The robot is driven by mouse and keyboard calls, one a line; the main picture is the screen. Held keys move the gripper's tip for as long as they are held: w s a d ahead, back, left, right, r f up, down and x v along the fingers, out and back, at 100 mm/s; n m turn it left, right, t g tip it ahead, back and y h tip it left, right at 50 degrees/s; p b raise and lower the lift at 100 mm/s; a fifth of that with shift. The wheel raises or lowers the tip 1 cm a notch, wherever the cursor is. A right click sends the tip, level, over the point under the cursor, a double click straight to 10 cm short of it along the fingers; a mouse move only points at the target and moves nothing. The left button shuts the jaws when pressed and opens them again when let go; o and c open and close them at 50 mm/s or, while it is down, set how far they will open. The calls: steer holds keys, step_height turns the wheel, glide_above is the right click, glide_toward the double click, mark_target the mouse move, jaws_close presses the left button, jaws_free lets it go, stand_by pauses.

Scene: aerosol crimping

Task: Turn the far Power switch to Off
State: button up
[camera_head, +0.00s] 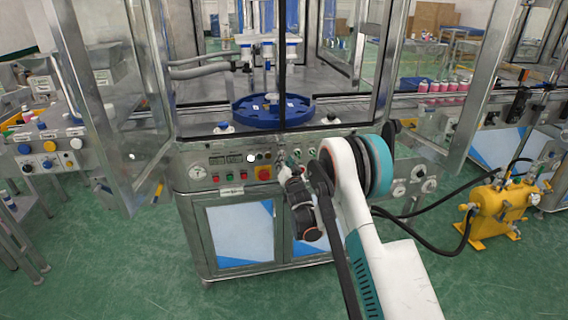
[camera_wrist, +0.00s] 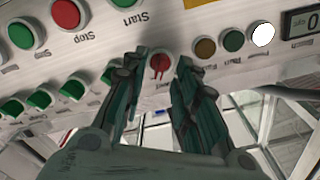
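The machine's control panel (camera_head: 225,170) faces me, and my gripper (camera_head: 284,168) is at its front, right of the red-and-yellow emergency stop. In the wrist view the panel is upside down. My gripper (camera_wrist: 156,70) is open there, its two dark fingers on either side of a round red lamp or button (camera_wrist: 160,66). A row of green lever switches (camera_wrist: 40,98) runs to the left; the nearest green one (camera_wrist: 108,75) is partly hidden by the left finger. Their labels are too small to read, so I cannot tell which is the Power switch. Contact cannot be told.
A red Stop button (camera_wrist: 66,13) and green Start button (camera_wrist: 124,3) lie beyond the fingers. A lit white lamp (camera_wrist: 263,34) and a display (camera_wrist: 301,24) are to the right. An open glass door (camera_head: 105,90) stands left; a yellow tank (camera_head: 497,210) with hoses stands right.

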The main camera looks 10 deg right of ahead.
steer(key=shift+w, duration=1.05)
jaws_close()
steer(key=shift+n, duration=0.3)
steer(key=n, duration=1.1)
steer(key=shift+n, duration=0.3)
